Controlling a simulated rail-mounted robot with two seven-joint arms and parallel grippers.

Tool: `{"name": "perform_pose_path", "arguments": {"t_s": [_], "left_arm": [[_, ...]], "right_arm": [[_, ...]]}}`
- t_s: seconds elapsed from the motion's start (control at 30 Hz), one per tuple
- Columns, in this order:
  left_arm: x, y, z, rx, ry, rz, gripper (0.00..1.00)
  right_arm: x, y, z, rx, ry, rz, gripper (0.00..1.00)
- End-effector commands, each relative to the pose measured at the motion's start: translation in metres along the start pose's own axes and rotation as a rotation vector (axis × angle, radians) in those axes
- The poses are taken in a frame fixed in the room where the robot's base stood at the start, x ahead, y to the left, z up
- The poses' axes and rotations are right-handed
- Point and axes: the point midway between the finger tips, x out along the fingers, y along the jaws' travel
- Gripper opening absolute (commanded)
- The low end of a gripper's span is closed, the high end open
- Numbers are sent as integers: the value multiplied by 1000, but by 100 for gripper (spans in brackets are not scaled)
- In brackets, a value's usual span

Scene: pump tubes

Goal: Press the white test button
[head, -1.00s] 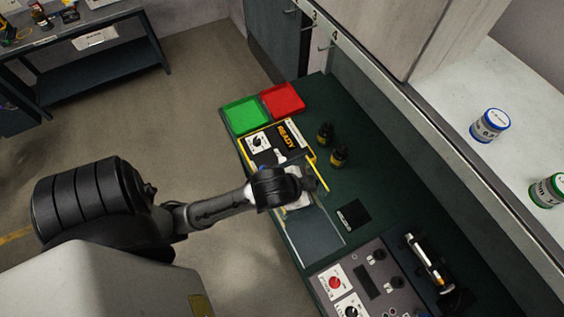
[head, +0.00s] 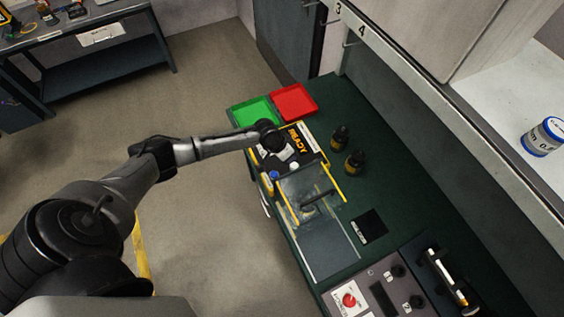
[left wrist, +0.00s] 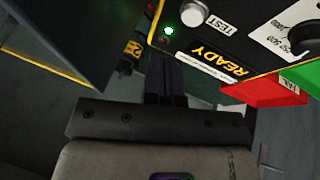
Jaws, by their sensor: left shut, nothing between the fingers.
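The white test button (left wrist: 194,13) shows at the top of the left wrist view. It is a round knob beside the printed word TEST on the black tester panel (left wrist: 235,35). A green light (left wrist: 168,30) glows near it, and the display reads READY. My left gripper (left wrist: 160,60) is shut and empty, its fingertips just below and left of the button in that view; contact is not visible. In the head view my left wrist covers part of the tester (head: 306,158), and the fingers are hard to make out.
A clear-topped bay with a dark handle (head: 318,201) and yellow side rails adjoins the tester. Green (head: 252,112) and red (head: 294,101) trays lie beyond it. Two dark bottles (head: 354,162) stand to the right. A control panel with a red button (head: 349,300) is at the near end.

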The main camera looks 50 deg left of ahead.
Motion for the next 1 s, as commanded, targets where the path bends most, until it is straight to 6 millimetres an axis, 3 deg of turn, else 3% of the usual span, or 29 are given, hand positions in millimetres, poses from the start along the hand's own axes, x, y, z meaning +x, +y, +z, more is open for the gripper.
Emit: {"name": "perform_pose_path", "arguments": {"t_s": [0.1,0.2,0.4,1.0], "left_arm": [[5,-10,-10,-151,101,67,0],[4,-6,-23,-223,185,115,0],[-1,-5,-39,-269,283,140,0],[1,-6,-42,-278,302,140,0]], "right_arm": [[0,0,0,0,0,0,0],[0,0,0,1,0,-1,0],[0,-1,0,5,1,-4,0],[2,-3,0,9,1,-7,0]]}}
